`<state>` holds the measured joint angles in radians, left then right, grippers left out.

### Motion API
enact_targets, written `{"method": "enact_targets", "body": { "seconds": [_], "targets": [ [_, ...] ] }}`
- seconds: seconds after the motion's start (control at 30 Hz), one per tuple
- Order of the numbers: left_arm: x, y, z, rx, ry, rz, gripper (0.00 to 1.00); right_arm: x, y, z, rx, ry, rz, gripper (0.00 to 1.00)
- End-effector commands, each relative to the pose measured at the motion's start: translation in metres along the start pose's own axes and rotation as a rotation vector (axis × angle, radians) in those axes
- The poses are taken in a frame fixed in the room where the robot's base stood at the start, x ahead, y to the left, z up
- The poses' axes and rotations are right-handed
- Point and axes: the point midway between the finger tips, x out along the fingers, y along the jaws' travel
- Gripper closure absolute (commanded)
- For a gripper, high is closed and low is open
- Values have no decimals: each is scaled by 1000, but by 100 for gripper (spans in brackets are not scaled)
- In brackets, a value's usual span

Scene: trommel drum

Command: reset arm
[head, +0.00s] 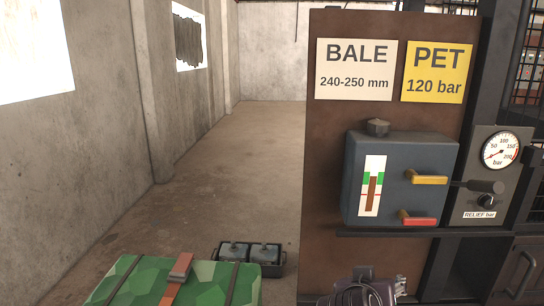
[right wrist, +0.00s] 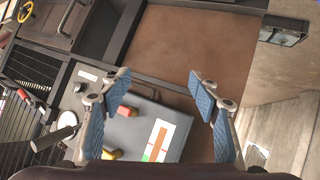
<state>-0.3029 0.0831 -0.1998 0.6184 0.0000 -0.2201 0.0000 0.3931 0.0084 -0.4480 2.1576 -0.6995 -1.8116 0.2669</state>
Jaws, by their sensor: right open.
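My right gripper (right wrist: 160,92) is open in the right wrist view, its two blue-padded fingers wide apart with nothing held between them. Beyond the fingers is the blue-grey control box (head: 393,205), which also shows in the wrist view (right wrist: 140,118). The box has a yellow lever (head: 428,179), a red lever (head: 418,220) and a white strip gauge with green and red marks (head: 372,186). My left gripper is not in view.
The box sits on a brown panel (head: 325,150) with BALE and PET signs. A round pressure gauge (head: 500,151) and a relief knob (head: 487,201) are at right. A green bale (head: 205,290) and dark containers (head: 249,257) stand at lower left. The floor behind is clear.

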Motion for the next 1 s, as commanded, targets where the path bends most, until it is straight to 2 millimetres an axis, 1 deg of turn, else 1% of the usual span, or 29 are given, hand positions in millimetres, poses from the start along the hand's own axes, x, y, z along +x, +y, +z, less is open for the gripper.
{"method": "enact_targets", "body": {
  "seconds": [0.03, 0.07, 0.1, 0.17, 0.2, 0.27, 0.3, 0.37, 0.4, 0.43, 0.5, 0.6, 0.7, 0.87, 1.0],
  "targets": [
    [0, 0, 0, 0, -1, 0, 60, 8, -4, 37, -36, -59, -41, 44],
    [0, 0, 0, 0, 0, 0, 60, 11, -7, 55, -56, -88, -67, 44],
    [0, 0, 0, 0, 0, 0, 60, 14, -9, 80, -81, -125, -100, 44],
    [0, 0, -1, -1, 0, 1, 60, 15, -12, 116, -115, -181, -150, 44],
    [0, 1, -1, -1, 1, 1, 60, 14, -14, 140, -135, -217, -184, 44],
    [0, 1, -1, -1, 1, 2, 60, 10, -14, 175, -163, -269, -233, 44],
    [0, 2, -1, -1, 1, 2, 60, 7, -14, 198, -181, -302, -267, 44],
    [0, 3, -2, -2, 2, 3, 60, -1, -13, 231, -203, -350, -314, 44],
    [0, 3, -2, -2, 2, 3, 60, -7, -12, 250, -216, -379, -344, 44],
    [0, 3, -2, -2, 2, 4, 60, -12, -10, 263, -224, -399, -364, 44],
    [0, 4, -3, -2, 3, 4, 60, -23, -7, 289, -240, -437, -406, 44],
    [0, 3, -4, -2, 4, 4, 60, -39, -3, 319, -257, -484, -458, 44],
    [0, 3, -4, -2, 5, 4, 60, -54, 2, 344, -268, -525, -500, 44],
    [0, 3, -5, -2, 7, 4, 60, -79, 10, 375, -283, -579, -561, 44],
    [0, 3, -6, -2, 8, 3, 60, -55, -6, 397, -288, -592, -563, 44]
  ]
}}
